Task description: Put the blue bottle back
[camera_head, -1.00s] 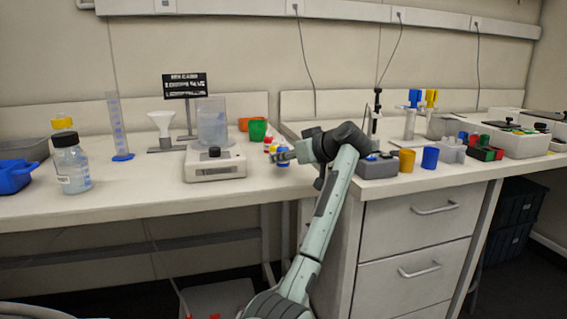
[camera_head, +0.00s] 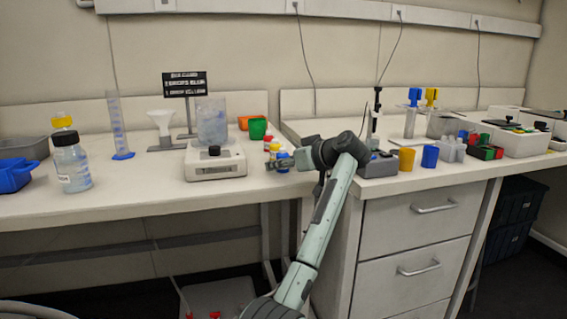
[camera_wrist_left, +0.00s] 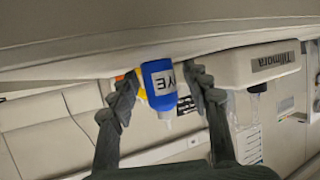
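The blue bottle (camera_wrist_left: 159,84) has a pale label with dark letters and a white nozzle. It appears inverted in the left wrist view, between the two fingers of my left gripper (camera_wrist_left: 164,95), with gaps on both sides. My left gripper is open. In the head view, the blue bottle (camera_head: 283,157) stands by the table's front right corner, partly hidden by my left gripper (camera_head: 270,165). A red-marked bottle (camera_head: 274,150) and a yellow-topped one (camera_head: 267,143) stand just behind it. My right gripper is not in view.
A white stirrer (camera_head: 215,168) with a beaker (camera_head: 212,122) stands left of the bottles. Green (camera_head: 257,130) and orange cups stand behind. A grey block (camera_head: 377,167) and yellow (camera_head: 407,160) and blue cups stand right.

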